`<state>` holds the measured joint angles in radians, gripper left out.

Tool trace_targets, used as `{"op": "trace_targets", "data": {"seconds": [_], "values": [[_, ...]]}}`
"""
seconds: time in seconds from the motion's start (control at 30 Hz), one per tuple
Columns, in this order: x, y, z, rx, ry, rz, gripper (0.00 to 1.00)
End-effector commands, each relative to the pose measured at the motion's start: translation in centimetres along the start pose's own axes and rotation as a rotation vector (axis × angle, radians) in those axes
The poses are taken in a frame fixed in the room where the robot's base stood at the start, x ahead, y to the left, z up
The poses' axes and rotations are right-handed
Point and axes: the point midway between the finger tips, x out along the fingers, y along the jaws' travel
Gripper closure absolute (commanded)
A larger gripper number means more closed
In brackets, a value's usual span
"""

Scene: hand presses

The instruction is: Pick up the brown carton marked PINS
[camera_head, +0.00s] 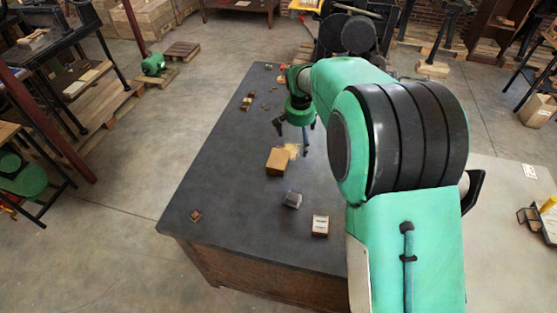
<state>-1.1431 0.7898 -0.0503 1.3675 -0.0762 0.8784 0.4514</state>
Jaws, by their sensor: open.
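A plain-looking brown carton (277,162) stands on the dark tabletop (225,170), near the middle. A smaller box with brown sides and a pale, marked top (320,225) stands nearer the front edge. The lettering is too small to read, so I cannot tell which one is marked PINS. My gripper (292,138) is open and empty, its fingers pointing down. In the picture it is just above and slightly right of the plain brown carton, apart from it.
A small grey box (292,200) stands between the two brown boxes. A pale tan patch (292,150) lies beside the plain carton. Several small items lie farther back, and a small brown piece (196,216) lies front left. The tabletop's left side is mostly clear.

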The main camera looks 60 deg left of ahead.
Motion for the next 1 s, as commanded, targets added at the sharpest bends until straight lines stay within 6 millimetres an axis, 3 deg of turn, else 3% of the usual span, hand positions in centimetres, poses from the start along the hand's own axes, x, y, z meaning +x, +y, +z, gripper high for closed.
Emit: {"op": "trace_targets", "data": {"seconds": [0.1,0.3,0.77,1.0], "values": [[1.9,-3.7,0.6,-0.027,-0.010,0.000,0.00],[3.8,-6.6,1.3,-0.046,-0.017,0.001,0.00],[4.2,-6.9,1.4,-0.048,-0.018,0.001,0.00],[6.2,-6.9,1.5,-0.048,-0.021,0.002,0.00]]}}
